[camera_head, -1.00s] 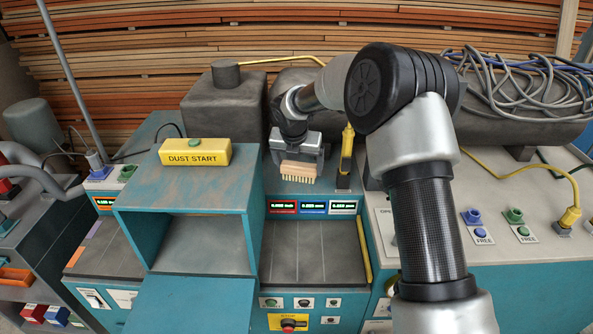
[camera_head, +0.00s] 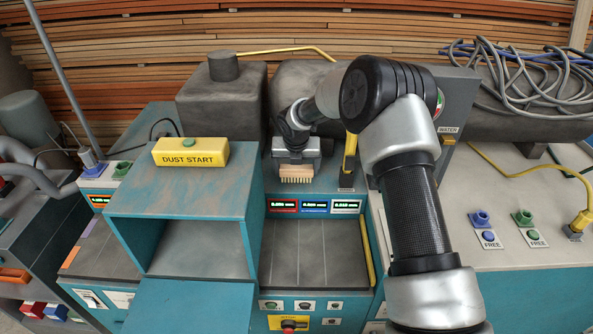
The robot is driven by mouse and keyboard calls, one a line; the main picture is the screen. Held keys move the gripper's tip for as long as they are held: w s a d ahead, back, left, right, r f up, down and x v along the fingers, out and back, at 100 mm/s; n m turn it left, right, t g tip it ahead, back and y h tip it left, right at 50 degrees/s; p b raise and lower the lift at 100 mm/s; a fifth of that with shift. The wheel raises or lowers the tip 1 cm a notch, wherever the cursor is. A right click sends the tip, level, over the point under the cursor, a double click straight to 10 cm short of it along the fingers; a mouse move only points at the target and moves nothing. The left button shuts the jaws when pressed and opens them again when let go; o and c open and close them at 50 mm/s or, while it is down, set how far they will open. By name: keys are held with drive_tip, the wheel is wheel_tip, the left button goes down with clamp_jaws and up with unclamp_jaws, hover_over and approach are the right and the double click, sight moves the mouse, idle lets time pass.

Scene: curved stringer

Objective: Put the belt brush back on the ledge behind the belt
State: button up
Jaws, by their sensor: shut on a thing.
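The belt brush (camera_head: 296,170) has a light wooden back and pale bristles pointing down toward the viewer. My gripper (camera_head: 296,160) is shut on it. The brush is over the teal and grey ledge (camera_head: 320,180) behind the grey belt (camera_head: 312,250), above the row of small displays. I cannot tell whether its bristles touch the ledge. My gripper hides the upper part of the brush.
The yellow DUST START box (camera_head: 190,153) sits on the teal hood (camera_head: 180,210) to the left. A dark grey motor block (camera_head: 222,100) stands behind. The belt surface is clear.

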drive_tip(key=shift+f, duration=0.6)
drive_tip(key=shift+f, duration=0.15)
drive_tip(key=o, duration=0.9)
